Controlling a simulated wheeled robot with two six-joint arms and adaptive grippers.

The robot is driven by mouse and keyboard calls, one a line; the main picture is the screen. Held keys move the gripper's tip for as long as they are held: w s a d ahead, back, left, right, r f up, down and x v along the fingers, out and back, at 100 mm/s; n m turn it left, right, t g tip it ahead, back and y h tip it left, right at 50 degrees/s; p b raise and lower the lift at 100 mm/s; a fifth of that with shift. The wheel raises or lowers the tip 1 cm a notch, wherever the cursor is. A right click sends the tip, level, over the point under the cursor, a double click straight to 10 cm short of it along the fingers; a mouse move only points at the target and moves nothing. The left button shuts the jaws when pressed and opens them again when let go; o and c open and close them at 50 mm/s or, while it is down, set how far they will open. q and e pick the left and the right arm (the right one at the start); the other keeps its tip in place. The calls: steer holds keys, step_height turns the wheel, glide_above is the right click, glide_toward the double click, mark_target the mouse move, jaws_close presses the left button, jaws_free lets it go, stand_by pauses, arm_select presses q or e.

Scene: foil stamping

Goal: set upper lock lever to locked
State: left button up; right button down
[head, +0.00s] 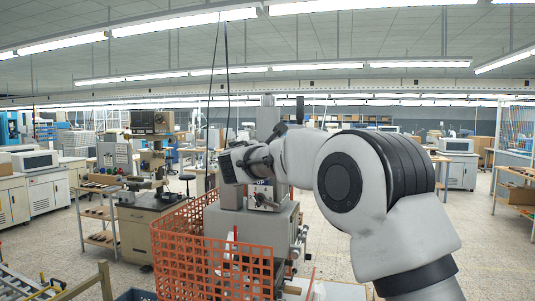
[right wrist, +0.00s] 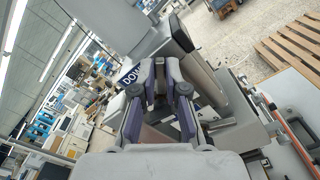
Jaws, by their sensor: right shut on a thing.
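The grey stamping machine (head: 225,222) stands in the middle of the head view, with an "UP" plate (head: 261,183) on its front. My right arm reaches in front of it from the right, and its fingers cannot be made out there. In the right wrist view, my right gripper (right wrist: 161,72) has its fingertips close together against the machine, next to a "DOWN" plate (right wrist: 129,76). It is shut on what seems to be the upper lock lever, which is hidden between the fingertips. The lever's angle cannot be told. My left gripper is not in view.
An orange mesh guard (head: 205,255) stands in front of the machine at the lower left. A wooden pallet (right wrist: 298,42) lies on the floor in the right wrist view. A workbench with another machine (head: 150,215) stands to the left. Open floor lies to the right.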

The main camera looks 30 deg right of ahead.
steer(key=shift+s+d+f+m+b, duration=0.2)
steer(key=shift+f+m+b, duration=0.6)
steer(key=shift+m+b, duration=2.05)
steer(key=shift+s+d+f+m+b, duration=0.15)
steer(key=shift+f+m+b, duration=0.65)
steer(key=shift+m+b, duration=1.95)
steer(key=shift+s+d+f+m+b, duration=0.2)
steer(key=shift+f+m+b, duration=0.9)
steer(key=shift+b, duration=3.15)
steer(key=shift+a+r+m, duration=0.1)
steer(key=shift+r+m, duration=0.2)
steer(key=shift+m, duration=0.1)
